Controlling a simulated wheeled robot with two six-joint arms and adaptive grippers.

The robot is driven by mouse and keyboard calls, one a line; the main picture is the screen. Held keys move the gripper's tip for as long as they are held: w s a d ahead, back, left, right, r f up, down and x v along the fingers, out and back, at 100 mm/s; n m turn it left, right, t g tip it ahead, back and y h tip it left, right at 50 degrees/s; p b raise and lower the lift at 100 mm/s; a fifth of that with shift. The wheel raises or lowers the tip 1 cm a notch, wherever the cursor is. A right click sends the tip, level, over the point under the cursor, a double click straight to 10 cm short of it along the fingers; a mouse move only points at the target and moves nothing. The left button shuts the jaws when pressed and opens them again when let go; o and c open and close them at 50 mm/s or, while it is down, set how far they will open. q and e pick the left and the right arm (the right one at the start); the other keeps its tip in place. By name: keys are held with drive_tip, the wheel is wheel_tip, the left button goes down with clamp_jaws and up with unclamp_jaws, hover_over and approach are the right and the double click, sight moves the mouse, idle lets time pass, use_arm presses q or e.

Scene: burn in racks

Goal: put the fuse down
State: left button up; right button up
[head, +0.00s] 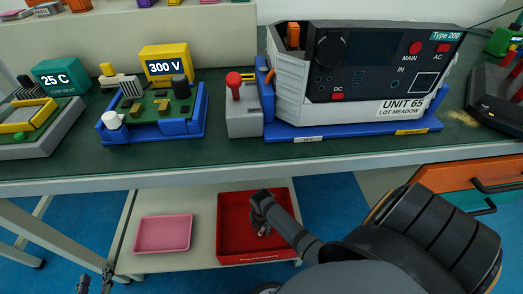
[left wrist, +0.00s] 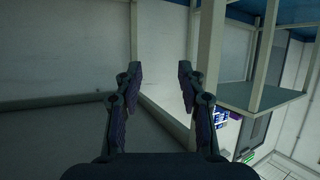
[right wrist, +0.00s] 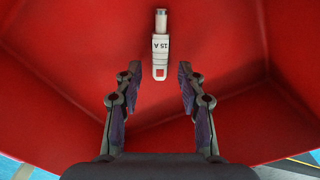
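A white fuse (right wrist: 160,57) marked "15 A", with a metal end, shows inside the red tray (right wrist: 60,50) in the right wrist view. My right gripper (right wrist: 160,75) is open, and its fingertips stand apart on either side of the fuse's near end without touching it. In the head view the right gripper (head: 262,215) is down over the red tray (head: 228,245) on the lower shelf; the fuse is hard to make out there. My left gripper (left wrist: 158,75) is open and empty; it shows at the lower left of the head view (head: 95,282).
A pink tray (head: 163,234) stands left of the red tray on the lower shelf (head: 205,215). Above is the green bench with Unit 65 (head: 385,85), a grey block with a red knob (head: 240,115) and a blue fixture with a circuit board (head: 180,125). An orange drawer (head: 465,178) is at right.

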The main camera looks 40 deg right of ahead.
sight(262, 231)
drive_tip(key=shift+r+p, duration=0.35)
drive_tip(key=shift+r, duration=0.45)
wheel_tip(262, 231, up, 3)
drive_tip(key=shift+r+p, duration=0.1)
drive_tip(key=shift+p, duration=0.7)
use_arm(q)
drive_tip(key=s+f+g+p, duration=0.2)
drive_tip(key=s+f+g, duration=0.7)
drive_tip(key=s, duration=0.5)
drive_tip(key=shift+g+p, duration=0.4)
drive_tip(key=shift+g, duration=0.2)
use_arm(e)
drive_tip(key=s+a+r+m+t, duration=0.1)
drive_tip(key=s+r+m, duration=0.2)
drive_tip(key=m, duration=0.4)
drive_tip(key=s+a+r+m+t, duration=0.1)
drive_tip(key=s+a+r+m, duration=0.1)
drive_tip(key=r+m, duration=0.4)
drive_tip(key=s+a+r+m+t+y, duration=0.1)
drive_tip(key=s+r+m, duration=0.3)
drive_tip(key=m, duration=0.5)
drive_tip(key=shift+s+a+r+m, duration=0.2)
drive_tip(key=shift+s+a+m, duration=0.1)
drive_tip(key=shift+s+a, duration=0.25)
drive_tip(key=shift+w, duration=0.1)
